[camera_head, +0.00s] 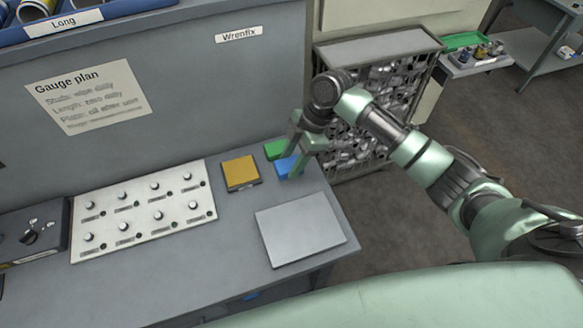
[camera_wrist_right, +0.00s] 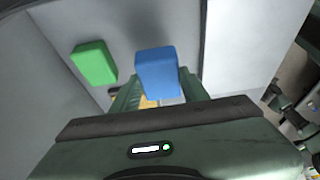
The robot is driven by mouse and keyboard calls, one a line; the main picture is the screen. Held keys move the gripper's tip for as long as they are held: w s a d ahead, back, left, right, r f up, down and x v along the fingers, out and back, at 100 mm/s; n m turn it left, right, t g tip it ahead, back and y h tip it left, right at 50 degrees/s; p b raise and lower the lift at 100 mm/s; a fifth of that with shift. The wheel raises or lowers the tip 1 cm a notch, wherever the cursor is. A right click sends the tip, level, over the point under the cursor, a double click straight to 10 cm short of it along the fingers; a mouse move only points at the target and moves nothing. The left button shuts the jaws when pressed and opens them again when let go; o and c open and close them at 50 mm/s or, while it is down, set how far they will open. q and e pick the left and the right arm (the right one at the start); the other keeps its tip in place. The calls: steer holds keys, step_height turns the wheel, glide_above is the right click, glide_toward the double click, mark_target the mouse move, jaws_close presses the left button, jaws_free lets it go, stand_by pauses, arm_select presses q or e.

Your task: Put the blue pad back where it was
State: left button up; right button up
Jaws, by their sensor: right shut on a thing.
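The blue pad (camera_head: 287,168) is at the right end of the grey bench top, in the jaws of my right gripper (camera_head: 298,158). In the right wrist view the blue pad (camera_wrist_right: 157,70) sits between the two green fingers (camera_wrist_right: 160,92), which are shut on it. I cannot tell whether its underside touches the bench. A green pad (camera_head: 273,149) lies just behind it, apart from it in the wrist view (camera_wrist_right: 94,62). A yellow pad (camera_head: 241,172) lies to its left. My left gripper is not in view.
A pale flat plate (camera_head: 300,230) lies at the bench's front right. A white panel with several knobs (camera_head: 145,210) lies to the left. A grey wall with a "Gauge plan" sheet (camera_head: 88,95) rises behind. A mesh bin of metal parts (camera_head: 380,50) stands beyond the bench's right edge.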

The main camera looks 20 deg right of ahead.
step_height(320, 180, down, 4)
steer(key=shift+f+p, duration=0.1)
steer(key=shift+p, duration=0.25)
steer(key=shift+f, duration=0.25)
steer(key=shift+f, duration=0.15)
steer(key=o, duration=1.2)
